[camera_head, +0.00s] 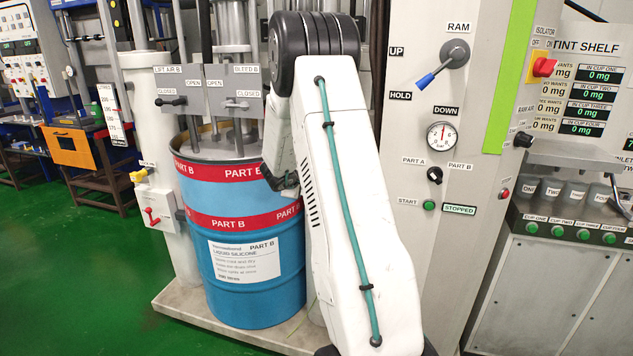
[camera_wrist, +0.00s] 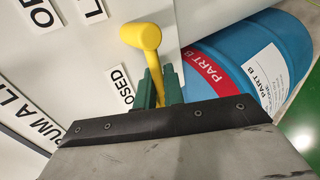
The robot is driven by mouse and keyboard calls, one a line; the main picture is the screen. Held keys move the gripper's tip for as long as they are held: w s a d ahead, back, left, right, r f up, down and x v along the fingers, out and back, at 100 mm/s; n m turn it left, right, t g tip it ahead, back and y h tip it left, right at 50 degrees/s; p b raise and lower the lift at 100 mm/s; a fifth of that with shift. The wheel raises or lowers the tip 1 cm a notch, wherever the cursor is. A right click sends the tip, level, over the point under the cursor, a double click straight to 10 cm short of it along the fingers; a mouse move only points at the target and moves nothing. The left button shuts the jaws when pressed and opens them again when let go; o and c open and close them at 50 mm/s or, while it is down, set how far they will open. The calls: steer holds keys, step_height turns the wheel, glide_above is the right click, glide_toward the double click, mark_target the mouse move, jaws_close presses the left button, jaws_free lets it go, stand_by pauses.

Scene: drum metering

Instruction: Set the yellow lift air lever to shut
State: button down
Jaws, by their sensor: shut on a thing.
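The yellow lever (camera_wrist: 141,36) shows in the wrist view, with a thick rounded knob and a thin stem. The stem runs down between the green fingers of my gripper (camera_wrist: 158,92), which is shut on it. A label ending in "OSED" (camera_wrist: 121,86) is just left of the fingers. A label starting with "O" (camera_wrist: 42,16) is at the upper left. Which label the lever is set to I cannot tell. In the head view my gripper (camera_head: 285,181) is beside the blue drum, partly behind my arm, and the held lever is hidden there.
The blue Part B drum (camera_head: 240,270) stands on a pale base plate, and also shows in the wrist view (camera_wrist: 255,55). Black and grey levers sit above it. A separate yellow knob (camera_head: 138,175) and a red handle (camera_head: 151,216) are left. The ram panel (camera_head: 465,120) is right.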

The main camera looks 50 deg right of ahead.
steer(key=shift+w+r, duration=0.15)
steer(key=shift+w, duration=0.15)
steer(key=c, duration=1.6)
jaws_free()
steer(key=shift+w+a, duration=0.1)
steer(key=shift+a, duration=0.1)
steer(key=v, duration=0.7)
steer(key=shift+s+a, duration=0.2)
